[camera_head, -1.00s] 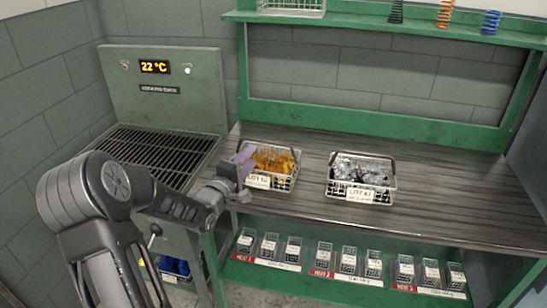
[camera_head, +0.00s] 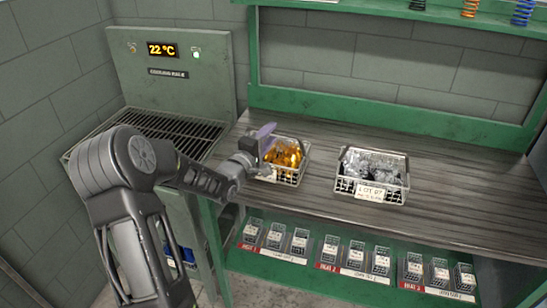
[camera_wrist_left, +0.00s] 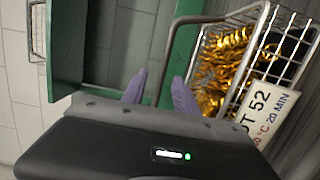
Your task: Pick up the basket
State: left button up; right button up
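A wire basket (camera_head: 291,179) of gold-coloured springs stands on the dark workbench beside the oven-like cabinet. In the left wrist view the basket (camera_wrist_left: 272,32) fills the upper right, with a tag reading "52" and "20 MIN" and a grey handle bar. A second wire basket (camera_head: 370,198) of silvery springs, tagged as a lot, stands to its right. My left gripper (camera_head: 263,142) is at the left side of the gold basket, by its handle. In the wrist view its purple fingers (camera_wrist_left: 158,88) are apart, with the handle bar close between them. My right gripper is out of view.
A cabinet (camera_head: 172,90) with a black grille and a 22 °C display stands at the left. A green shelf below the bench (camera_head: 325,225) holds several small baskets with red-and-white labels. Sample springs (camera_head: 470,8) stand on the upper shelf. The bench is clear at right.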

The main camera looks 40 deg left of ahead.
aim_at(278, 145)
pick_arm(q)
jog(key=w, duration=0.1)
jog(key=w+p, duration=0.1)
jog(key=w, duration=0.3)
jog(key=shift+w+a+f, duration=0.1)
jog(key=shift+a, duration=0.15)
jog(key=shift+c, duration=0.2)
dwell(0.4)
grip_shut()
dwell(1.1)
